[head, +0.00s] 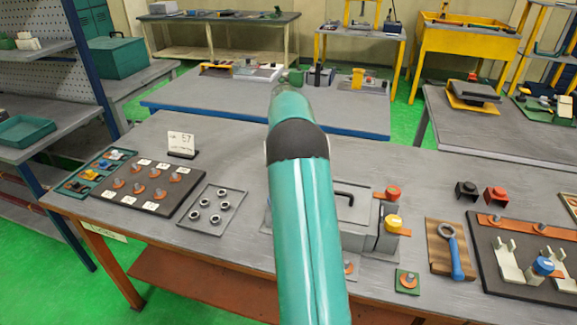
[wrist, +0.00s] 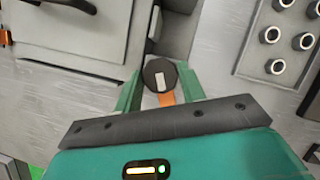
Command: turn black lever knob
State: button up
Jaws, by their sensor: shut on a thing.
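The black lever knob (wrist: 159,72) is round with a white mark on top, and an orange tab (wrist: 166,99) shows at its lower edge in the wrist view. My gripper (wrist: 158,82) has one green finger on each side of the knob and is shut on it. The knob sits beside the grey box (wrist: 75,30) with a handle. In the head view my green arm hides the knob and my gripper; the box (head: 349,205) shows just right of the arm.
A grey tray of several metal rings (head: 214,206) lies left of my arm. A wrench (head: 451,250) on a wooden board lies to the right. Bare tabletop separates the tray and box.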

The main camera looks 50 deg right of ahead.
jog(key=n+h, duration=0.1)
jog(key=n, duration=0.2)
jog(key=n+g+h, duration=0.1)
jog(key=n, duration=0.2)
jog(key=shift+a+f+n, duration=0.15)
jog(key=shift+a+n, duration=0.05)
jog(key=shift+n, duration=0.1)
jog(key=n+h, duration=0.1)
jog(key=n, duration=0.2)
jog(key=n+h, duration=0.1)
jog(key=n, duration=0.2)
jog(key=shift+a+h, duration=0.15)
jog(key=shift+h, duration=0.15)
jog(key=o, duration=1)
jog(key=shift+c, duration=0.2)
jog(key=shift+w, duration=0.1)
jog(key=v, duration=1.4)
jog(key=shift+s+a, duration=0.1)
jog(key=shift+s, duration=0.15)
